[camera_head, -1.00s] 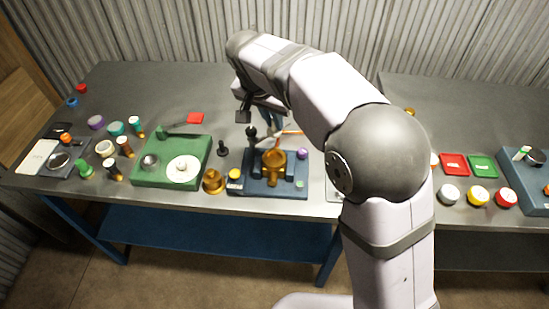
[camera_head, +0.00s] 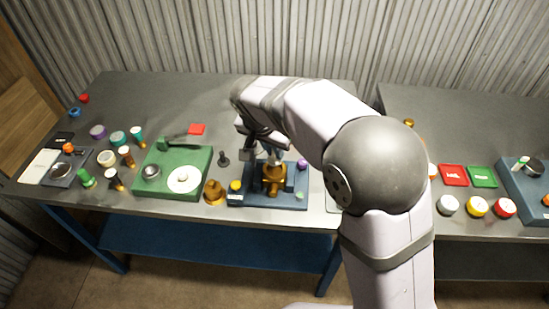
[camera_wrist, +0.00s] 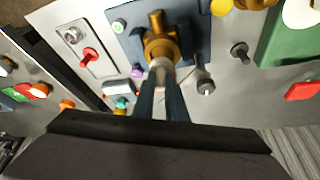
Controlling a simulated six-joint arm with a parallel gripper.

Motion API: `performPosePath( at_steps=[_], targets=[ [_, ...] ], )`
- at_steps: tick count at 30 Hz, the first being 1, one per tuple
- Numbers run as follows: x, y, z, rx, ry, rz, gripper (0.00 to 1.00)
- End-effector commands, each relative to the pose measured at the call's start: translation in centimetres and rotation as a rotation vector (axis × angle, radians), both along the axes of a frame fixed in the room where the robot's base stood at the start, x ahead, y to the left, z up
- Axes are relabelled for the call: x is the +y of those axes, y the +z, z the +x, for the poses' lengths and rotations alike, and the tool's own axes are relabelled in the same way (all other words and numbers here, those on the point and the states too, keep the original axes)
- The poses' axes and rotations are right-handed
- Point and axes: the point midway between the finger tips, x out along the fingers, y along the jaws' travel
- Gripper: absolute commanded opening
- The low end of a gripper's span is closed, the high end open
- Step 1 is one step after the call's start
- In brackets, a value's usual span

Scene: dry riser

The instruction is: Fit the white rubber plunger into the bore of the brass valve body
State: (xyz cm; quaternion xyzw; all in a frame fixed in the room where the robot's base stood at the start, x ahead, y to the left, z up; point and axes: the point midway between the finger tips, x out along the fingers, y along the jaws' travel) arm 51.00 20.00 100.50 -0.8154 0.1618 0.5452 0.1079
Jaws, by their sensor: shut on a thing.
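The brass valve body (camera_head: 272,180) stands on a dark blue fixture plate (camera_head: 295,200) on the left bench. It also shows in the wrist view (camera_wrist: 158,38), at the top centre. My gripper (camera_wrist: 163,85) is shut on the white rubber plunger (camera_wrist: 160,68), whose pale end shows just beyond the fingertips. The plunger is at the top opening of the valve body; I cannot tell whether it is touching or partly inside. In the head view my gripper (camera_head: 272,156) is directly above the valve body, and the plunger is hardly visible there.
A green tray (camera_head: 150,186) with a white disc lies left of the fixture, with a black knobbed post (camera_head: 223,159) between them. A brass piece (camera_head: 214,192) stands close to the fixture's left edge. A purple knob (camera_head: 302,164) is on its right. Several small parts crowd the bench's left.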

Motion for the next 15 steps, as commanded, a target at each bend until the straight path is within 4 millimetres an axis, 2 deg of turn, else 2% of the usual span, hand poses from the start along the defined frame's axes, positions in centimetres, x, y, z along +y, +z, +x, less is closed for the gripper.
performPosePath(
  at_steps=[5, 15],
  targets=[
    [0.0, -0.3, 0.0, 0.000, 0.000, -0.001, 0.00],
    [0.0, -3.6, -0.1, 0.001, 0.000, 0.000, 0.00]
  ],
)
